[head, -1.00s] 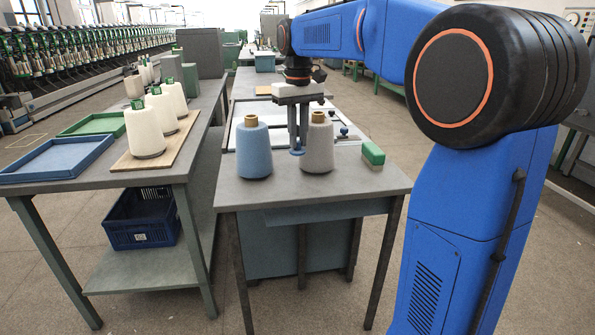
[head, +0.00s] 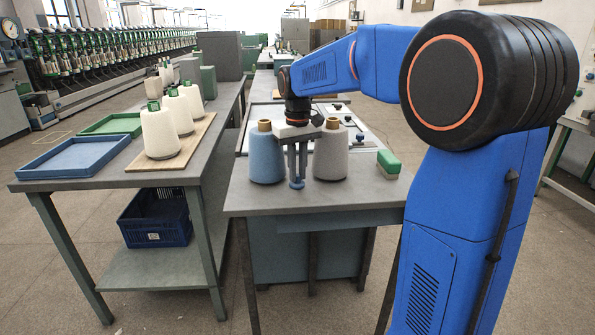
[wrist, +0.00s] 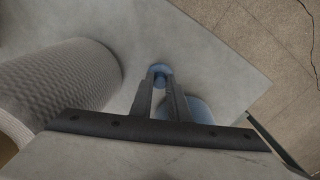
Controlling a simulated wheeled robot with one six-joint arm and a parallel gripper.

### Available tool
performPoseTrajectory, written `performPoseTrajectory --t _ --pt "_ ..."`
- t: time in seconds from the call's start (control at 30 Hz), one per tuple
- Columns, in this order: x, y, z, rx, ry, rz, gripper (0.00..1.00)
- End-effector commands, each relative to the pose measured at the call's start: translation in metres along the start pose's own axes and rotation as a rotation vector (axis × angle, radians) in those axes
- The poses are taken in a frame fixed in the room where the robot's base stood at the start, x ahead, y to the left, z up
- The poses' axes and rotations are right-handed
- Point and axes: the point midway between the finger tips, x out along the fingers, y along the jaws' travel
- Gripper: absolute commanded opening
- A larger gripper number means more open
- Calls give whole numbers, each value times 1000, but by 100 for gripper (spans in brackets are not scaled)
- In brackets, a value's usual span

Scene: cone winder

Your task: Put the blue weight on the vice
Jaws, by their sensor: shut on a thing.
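My gripper (head: 297,178) is shut on the blue weight (head: 297,185), a small piece at its fingertips. It hangs over the grey table, near the front of the gap between a blue yarn cone (head: 264,160) and a grey yarn cone (head: 330,157). In the wrist view the weight (wrist: 160,70) shows between the fingertips, with grey tabletop around it. I cannot tell for certain how high it is above the table. I cannot make out a vice in either view.
The grey table (head: 300,198) has a bare front edge strip. Left, another table holds white cones (head: 159,132) on a board, a blue tray (head: 72,160) and a green tray (head: 112,124). A blue crate (head: 155,218) sits below.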

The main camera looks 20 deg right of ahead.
Motion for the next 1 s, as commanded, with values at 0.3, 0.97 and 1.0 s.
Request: performPoseTrajectory --t 0.3,0.97,1.0 --pt "3 0 0 0 -1 0 34" --pt "-46 0 -1 0 2 0 34" --pt "-55 0 -1 0 3 0 34"
